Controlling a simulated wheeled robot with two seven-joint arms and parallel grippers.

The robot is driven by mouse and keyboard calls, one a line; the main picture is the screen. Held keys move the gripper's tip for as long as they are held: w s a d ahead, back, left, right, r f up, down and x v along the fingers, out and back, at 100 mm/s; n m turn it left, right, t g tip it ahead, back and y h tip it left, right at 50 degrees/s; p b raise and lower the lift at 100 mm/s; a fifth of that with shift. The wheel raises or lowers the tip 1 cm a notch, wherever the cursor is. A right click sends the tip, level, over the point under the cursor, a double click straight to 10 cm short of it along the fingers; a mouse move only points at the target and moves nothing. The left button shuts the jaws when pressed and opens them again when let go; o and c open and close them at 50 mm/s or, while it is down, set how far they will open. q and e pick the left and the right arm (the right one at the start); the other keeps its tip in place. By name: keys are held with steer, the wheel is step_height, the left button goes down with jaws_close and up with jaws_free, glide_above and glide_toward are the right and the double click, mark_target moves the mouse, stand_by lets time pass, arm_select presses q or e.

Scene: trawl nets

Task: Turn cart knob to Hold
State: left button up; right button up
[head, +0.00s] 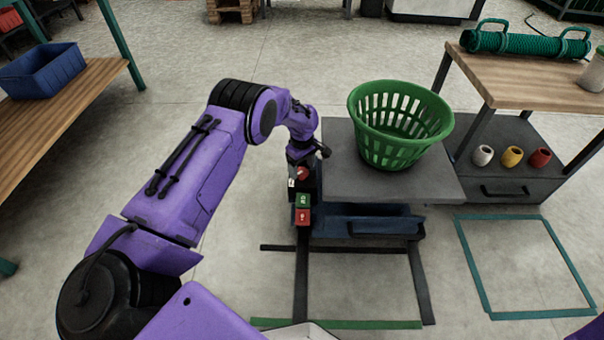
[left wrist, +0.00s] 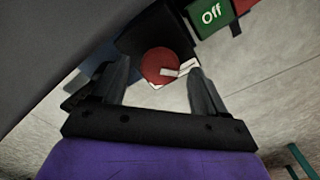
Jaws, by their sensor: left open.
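The cart (head: 345,178) has a grey top and stands right of my left arm. A red round knob (head: 302,174) with a pale pointer mark is on the cart's left front corner. It also shows in the left wrist view (left wrist: 160,67), between my fingers. My left gripper (left wrist: 160,85) is open, with one finger on each side of the knob; I cannot tell whether they touch it. A white label is partly visible beside the knob, its text unreadable. In the head view the gripper's tips are mostly hidden by the wrist.
A green basket (head: 400,125) stands on the cart top. A wooden table (head: 530,85) with a green net roll is at right. A blue bin (head: 42,72) is at far left.

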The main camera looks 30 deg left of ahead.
arm_select(q)
steer(key=shift+f, duration=0.5)
arm_select(e)
steer(key=shift+s+f+n+g, duration=0.2)
steer(key=shift+s+n+g, duration=0.05)
steer(key=shift+n+g, duration=0.05)
arm_select(q)
steer(key=c, duration=1)
steer(key=shift+c, duration=0.2)
